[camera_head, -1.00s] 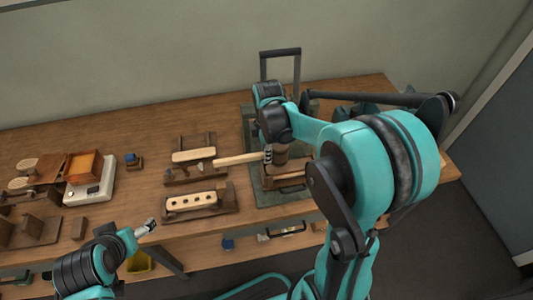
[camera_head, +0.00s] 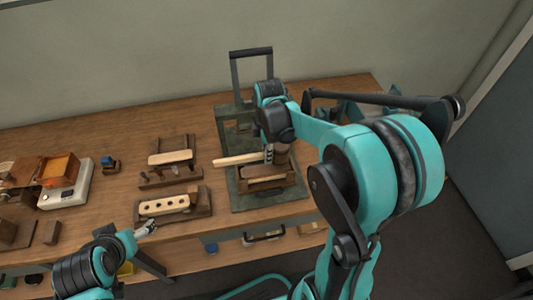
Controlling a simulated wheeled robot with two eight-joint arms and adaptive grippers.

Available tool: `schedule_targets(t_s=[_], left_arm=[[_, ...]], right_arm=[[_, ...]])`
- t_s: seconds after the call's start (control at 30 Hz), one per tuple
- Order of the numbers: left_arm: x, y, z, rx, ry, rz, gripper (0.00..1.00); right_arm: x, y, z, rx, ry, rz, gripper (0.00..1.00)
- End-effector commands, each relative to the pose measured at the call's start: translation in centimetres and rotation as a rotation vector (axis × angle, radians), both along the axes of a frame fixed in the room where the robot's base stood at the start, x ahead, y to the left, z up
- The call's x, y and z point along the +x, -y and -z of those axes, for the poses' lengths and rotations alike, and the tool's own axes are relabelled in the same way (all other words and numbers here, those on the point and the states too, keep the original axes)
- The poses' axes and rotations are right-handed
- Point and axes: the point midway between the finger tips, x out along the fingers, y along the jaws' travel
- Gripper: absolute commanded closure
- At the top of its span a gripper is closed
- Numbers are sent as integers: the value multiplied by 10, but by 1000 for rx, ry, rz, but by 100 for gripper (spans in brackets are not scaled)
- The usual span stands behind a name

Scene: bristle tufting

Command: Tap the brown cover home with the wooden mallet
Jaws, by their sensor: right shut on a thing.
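My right gripper (camera_head: 269,153) is shut on the wooden mallet (camera_head: 238,160). The mallet's pale handle points left and its brown head (camera_head: 281,154) is on the right of the fingers. The head is above the back right part of a wooden fixture (camera_head: 268,185) with a pale block in it. I cannot tell whether the head touches anything there. The brown cover is not clearly distinguishable; the mallet and gripper partly hide that spot. My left gripper (camera_head: 147,227) is at the bench's front edge, empty as far as I see; its finger opening is too small to tell.
The fixture stands on a dark green base plate (camera_head: 235,190) with a tall handle frame (camera_head: 251,72) behind. To the left are a block with holes (camera_head: 166,206), another wooden block in a holder (camera_head: 170,158), and a white scale (camera_head: 66,190) with an orange tray.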

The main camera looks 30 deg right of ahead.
Motion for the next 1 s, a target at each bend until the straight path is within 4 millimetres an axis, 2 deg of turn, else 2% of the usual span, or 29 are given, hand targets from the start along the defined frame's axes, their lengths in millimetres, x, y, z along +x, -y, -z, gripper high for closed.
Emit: schedule_targets(t_s=[0.37,0.67,1.0], left_arm=[[0,0,3,0,0,0,20],[0,0,31,0,0,0,20],[0,0,19,0,0,0,20]], right_arm=[[0,0,3,0,0,-1,100],[0,0,40,0,0,-1,100],[0,0,26,0,0,-1,100]])
